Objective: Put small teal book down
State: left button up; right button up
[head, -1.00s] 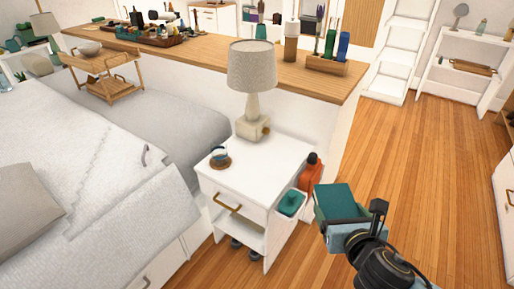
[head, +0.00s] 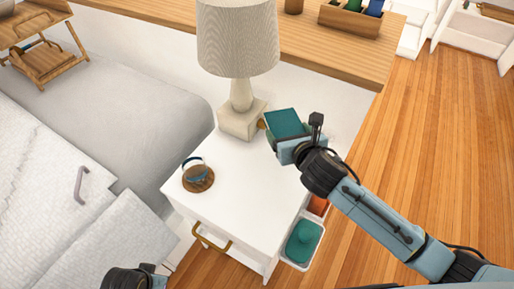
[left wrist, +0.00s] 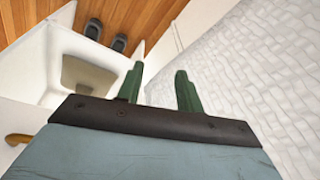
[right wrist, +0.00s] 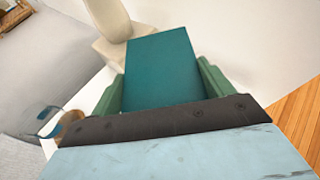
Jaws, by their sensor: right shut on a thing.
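The small teal book (head: 285,122) is in my right gripper (head: 283,138), in the head view above the back right part of the white nightstand (head: 225,195). In the right wrist view the book (right wrist: 160,70) sits between the two green fingers, which are shut on it. The lamp base shows just behind it. I cannot tell whether the book touches the nightstand top. My left gripper is low at the bottom left of the head view, its fingers hidden there; in the left wrist view its fingers (left wrist: 160,90) are apart with nothing between them.
A lamp (head: 238,60) stands at the nightstand's back. A side bin (head: 302,242) holds a teal item. The bed (head: 120,95) is left. The front and middle of the top are clear.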

jog(key=f+b, duration=0.1)
jog(key=f, duration=0.2)
jog(key=f+b, duration=0.2)
jog(key=f, duration=0.1)
jog(key=shift+s, duration=0.2)
jog(key=shift+f, duration=0.15)
notch_tip(320, 180, down, 3)
jog(key=shift+b, duration=1.1)
jog(key=shift+f, duration=0.2)
pick_arm(q)
jog(key=d+r, duration=0.2)
jog(key=r, duration=0.4)
jog(key=d+r+t+h, duration=0.1)
jog(key=d+r, duration=0.2)
jog(key=r, duration=0.4)
jog(key=shift+s+r, duration=0.2)
jog(key=shift+r, duration=0.05)
pick_arm(e)
jog(key=shift+f, duration=0.1)
jog(key=o, duration=1.1)
jog(key=shift+c, duration=0.2)
pick_arm(q)
jog(key=shift+w, duration=0.1)
